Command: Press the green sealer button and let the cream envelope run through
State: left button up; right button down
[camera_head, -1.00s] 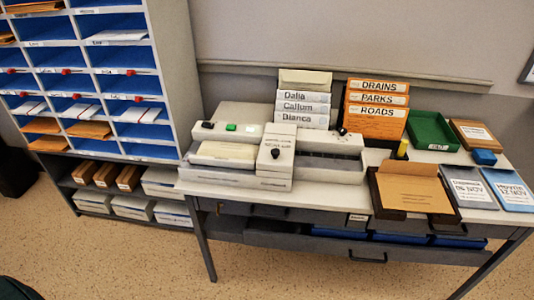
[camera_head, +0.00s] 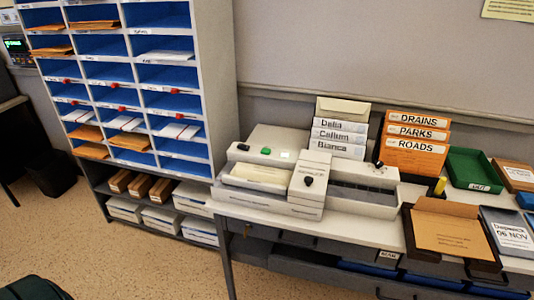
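The sealer (camera_head: 305,190) is a light grey machine on the left part of the table. Its green button (camera_head: 266,151) is on top at the back left, beside a small pale square. A cream envelope (camera_head: 258,173) lies flat in the sealer's left bay. Another cream envelope (camera_head: 343,106) stands upright behind the white name cards. The sealer's right bay (camera_head: 362,177) looks empty of envelopes. Neither of my grippers is in view.
Orange DRAINS, PARKS and ROADS folders (camera_head: 415,142) stand behind a brown tray (camera_head: 448,258) holding an orange envelope. A green tray (camera_head: 473,168) is at the back right. Blue pigeonholes (camera_head: 125,85) stand left of the table (camera_head: 390,234).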

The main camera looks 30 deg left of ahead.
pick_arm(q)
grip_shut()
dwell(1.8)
